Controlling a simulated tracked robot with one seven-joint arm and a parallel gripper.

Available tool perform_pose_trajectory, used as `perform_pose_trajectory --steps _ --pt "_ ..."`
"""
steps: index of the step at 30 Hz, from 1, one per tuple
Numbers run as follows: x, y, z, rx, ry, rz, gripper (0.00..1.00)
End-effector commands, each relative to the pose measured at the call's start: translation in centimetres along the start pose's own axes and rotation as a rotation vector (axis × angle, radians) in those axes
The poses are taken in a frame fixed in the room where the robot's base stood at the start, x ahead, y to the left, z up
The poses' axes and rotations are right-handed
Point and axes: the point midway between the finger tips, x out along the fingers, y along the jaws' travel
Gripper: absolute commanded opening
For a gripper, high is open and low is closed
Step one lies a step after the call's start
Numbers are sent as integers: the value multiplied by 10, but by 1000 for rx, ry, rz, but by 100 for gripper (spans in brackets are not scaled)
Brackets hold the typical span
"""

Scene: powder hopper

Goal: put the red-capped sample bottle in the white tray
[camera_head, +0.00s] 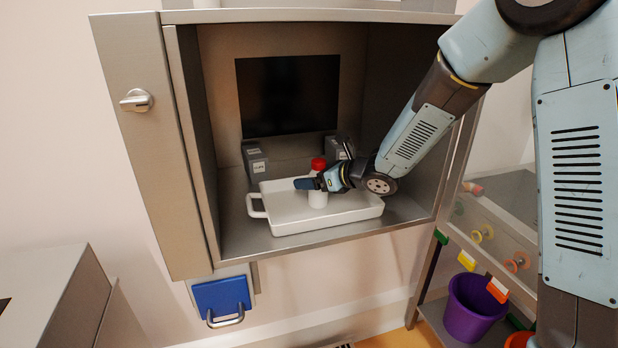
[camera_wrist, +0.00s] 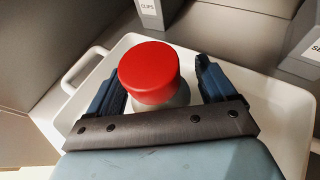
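The red-capped sample bottle (camera_head: 318,180) stands upright within the white tray's outline, its white body partly hidden by my gripper. Its red cap (camera_wrist: 149,72) fills the middle of the wrist view. The white tray (camera_head: 285,222) lies on the floor of the open metal hopper cabinet, and its handle shows in the wrist view (camera_wrist: 75,72). My gripper (camera_head: 318,184) is at the bottle, just below the cap. In the wrist view its two dark blue fingers (camera_wrist: 160,88) stand apart on either side of the bottle, with a visible gap at the right finger.
Grey labelled boxes (camera_head: 256,160) stand behind the tray, left and right. The cabinet's side walls and open door (camera_head: 150,150) bound the space. A purple bucket (camera_head: 474,305) stands on a shelf at lower right.

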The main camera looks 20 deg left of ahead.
Motion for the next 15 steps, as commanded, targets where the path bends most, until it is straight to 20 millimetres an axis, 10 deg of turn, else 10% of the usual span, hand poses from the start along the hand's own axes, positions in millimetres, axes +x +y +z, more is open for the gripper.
perform_pose_trajectory --steps 15 --pt "-27 0 2 -1 -1 -1 85"
